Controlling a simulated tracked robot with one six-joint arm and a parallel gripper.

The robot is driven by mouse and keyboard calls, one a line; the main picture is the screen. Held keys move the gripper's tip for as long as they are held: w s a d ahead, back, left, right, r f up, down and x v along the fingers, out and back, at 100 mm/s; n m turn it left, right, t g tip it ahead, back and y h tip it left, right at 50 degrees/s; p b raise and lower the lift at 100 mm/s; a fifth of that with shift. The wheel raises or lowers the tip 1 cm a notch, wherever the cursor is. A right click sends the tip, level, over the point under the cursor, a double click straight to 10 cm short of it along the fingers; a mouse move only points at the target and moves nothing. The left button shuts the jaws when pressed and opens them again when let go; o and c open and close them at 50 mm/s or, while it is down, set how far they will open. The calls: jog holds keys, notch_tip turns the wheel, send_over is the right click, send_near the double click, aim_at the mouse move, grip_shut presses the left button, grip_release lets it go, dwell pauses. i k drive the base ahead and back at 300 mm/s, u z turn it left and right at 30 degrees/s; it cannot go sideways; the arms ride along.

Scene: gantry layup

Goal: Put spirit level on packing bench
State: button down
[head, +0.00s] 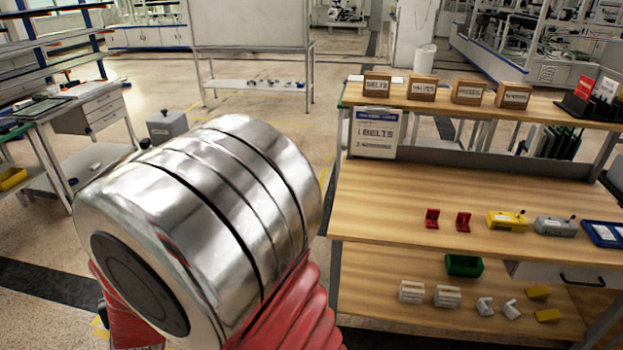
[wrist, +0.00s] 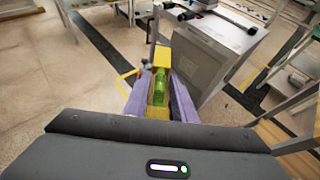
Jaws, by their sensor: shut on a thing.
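My gripper (wrist: 159,82) shows in the wrist view, its purple fingers shut on the yellow spirit level (wrist: 162,56). The level's green vial lies between the fingers, and its body points away from my gripper. In the head view my arm's metal joint fills the lower left, and neither my gripper nor the level shows. A wooden bench, apparently the packing bench (head: 375,205), stands at the right of the head view. I cannot tell how far the level is from it.
The worktop's left part is clear. A grey cabinet (wrist: 208,55) is beyond my gripper.

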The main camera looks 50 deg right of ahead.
aim_at(373, 218)
jog(key=z, duration=0.75)
jog(key=i, duration=1.5)
